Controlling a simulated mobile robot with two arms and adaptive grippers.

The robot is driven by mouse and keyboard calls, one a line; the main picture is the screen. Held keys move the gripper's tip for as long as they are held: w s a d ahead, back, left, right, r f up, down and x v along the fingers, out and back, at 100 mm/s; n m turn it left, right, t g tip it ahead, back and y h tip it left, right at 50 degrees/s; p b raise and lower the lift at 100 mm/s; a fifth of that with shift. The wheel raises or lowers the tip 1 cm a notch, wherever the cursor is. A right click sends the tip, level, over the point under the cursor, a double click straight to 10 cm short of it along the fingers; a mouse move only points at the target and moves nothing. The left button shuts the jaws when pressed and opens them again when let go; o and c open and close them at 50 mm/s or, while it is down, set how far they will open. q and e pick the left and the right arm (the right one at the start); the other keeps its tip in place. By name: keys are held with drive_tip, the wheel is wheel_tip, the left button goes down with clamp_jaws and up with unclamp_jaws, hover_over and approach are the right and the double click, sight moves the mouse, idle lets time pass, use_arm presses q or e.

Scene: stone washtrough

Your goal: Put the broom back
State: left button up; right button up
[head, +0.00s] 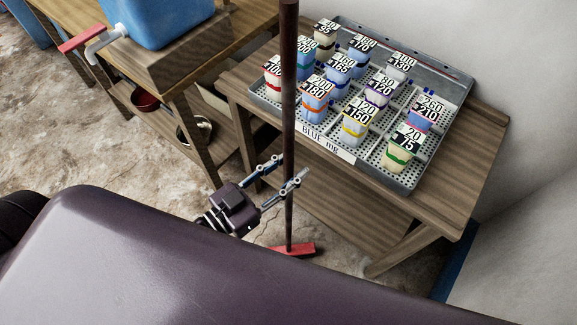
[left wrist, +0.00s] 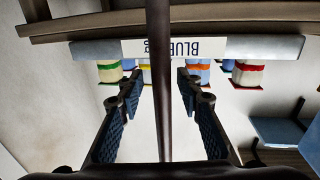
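The broom has a long dark brown handle (head: 289,80) that stands upright in the head view, with a red head (head: 293,251) low down near the floor. My left gripper (head: 290,167) is around the lower part of the handle, one finger on each side. In the left wrist view the handle (left wrist: 160,85) runs between the two fingers, with a visible gap on each side, so the gripper is open and does not clasp it. Part of the red head is hidden behind my own body. My right gripper is not in view.
A wooden table (head: 455,205) behind the handle bears a grey tray (head: 440,90) of labelled cups. At the left, a wooden bench carries a blue container (head: 165,20) with a tap, and bowls (head: 195,130) sit on its lower shelf. Bare floor (head: 90,150) lies at the left.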

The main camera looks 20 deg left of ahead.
use_arm(q)
drive_tip(key=shift+r, duration=0.15)
drive_tip(key=p+v, duration=0.3)
drive_tip(key=v, duration=0.9)
drive_tip(key=s+a+f+n+g+y, duration=0.1)
drive_tip(key=a+f+g+y, duration=0.15)
drive_tip(key=f, duration=0.85)
drive_tip(key=s+a+f+n+g+y, duration=0.1)
drive_tip(key=a+f+y, duration=0.15)
drive_tip(key=f, duration=0.75)
drive_tip(key=s+a+f+n+g+y, duration=0.15)
drive_tip(key=a+f, duration=0.25)
drive_tip(key=f, duration=0.7)
drive_tip(key=s+d+f+g+y, duration=0.2)
drive_tip(key=s+f+g, duration=0.7)
drive_tip(key=s+f, duration=0.8)
wheel_tip(320, 180, down, 2)
drive_tip(key=shift+s+d+f, duration=0.2)
drive_tip(key=shift+d, duration=0.4)
drive_tip(key=shift+c, duration=0.6)
